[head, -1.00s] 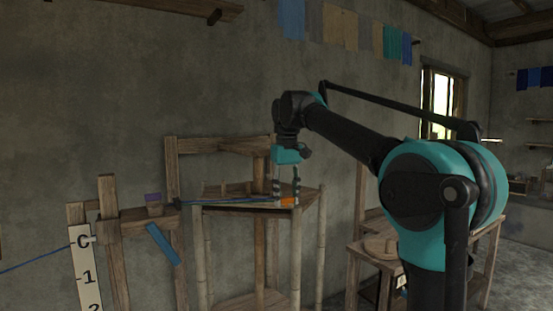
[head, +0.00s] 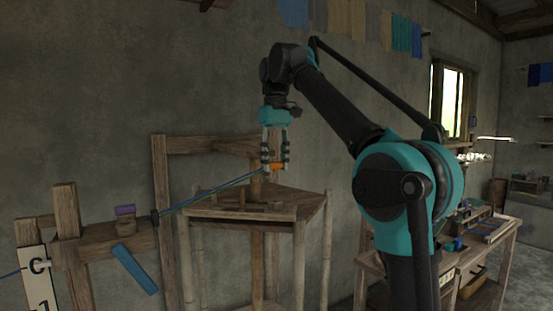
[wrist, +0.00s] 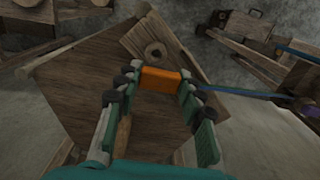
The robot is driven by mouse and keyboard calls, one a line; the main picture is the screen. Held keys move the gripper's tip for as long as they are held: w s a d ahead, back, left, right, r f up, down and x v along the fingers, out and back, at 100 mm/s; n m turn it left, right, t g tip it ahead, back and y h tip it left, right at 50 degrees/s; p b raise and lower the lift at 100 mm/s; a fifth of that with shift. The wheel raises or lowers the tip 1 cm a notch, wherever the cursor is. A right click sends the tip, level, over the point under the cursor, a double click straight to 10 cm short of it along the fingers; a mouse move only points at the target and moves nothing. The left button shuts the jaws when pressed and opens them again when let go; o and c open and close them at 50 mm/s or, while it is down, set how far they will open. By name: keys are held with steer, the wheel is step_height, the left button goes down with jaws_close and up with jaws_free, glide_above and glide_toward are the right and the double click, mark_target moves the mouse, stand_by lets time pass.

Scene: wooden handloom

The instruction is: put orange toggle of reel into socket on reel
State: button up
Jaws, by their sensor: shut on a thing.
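The orange toggle (head: 277,166) is held between the fingertips of my gripper (head: 274,168), above the wooden corner shelf (head: 310,205). In the wrist view, the toggle (wrist: 160,82) lies across the closed fingertips. A blue cord (head: 215,190) runs from the toggle down and left to the loom frame. A wooden block with a round hole (wrist: 155,52) lies on the shelf beyond the fingertips in the wrist view. I cannot tell whether that hole is the socket, and I cannot make out the reel for certain.
A workbench (head: 510,231) with several items stands at the right.

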steer(key=shift+w+f, duration=0.15)
steer(key=shift+w, duration=0.35)
steer(key=shift+f, duration=3.05)
steer(key=shift+s+f, duration=0.1)
steer(key=shift+f, duration=0.1)
steer(key=shift+f, duration=0.7)
steer(key=shift+f, duration=0.15)
steer(key=shift+f, duration=0.5)
steer(key=o, duration=0.9)
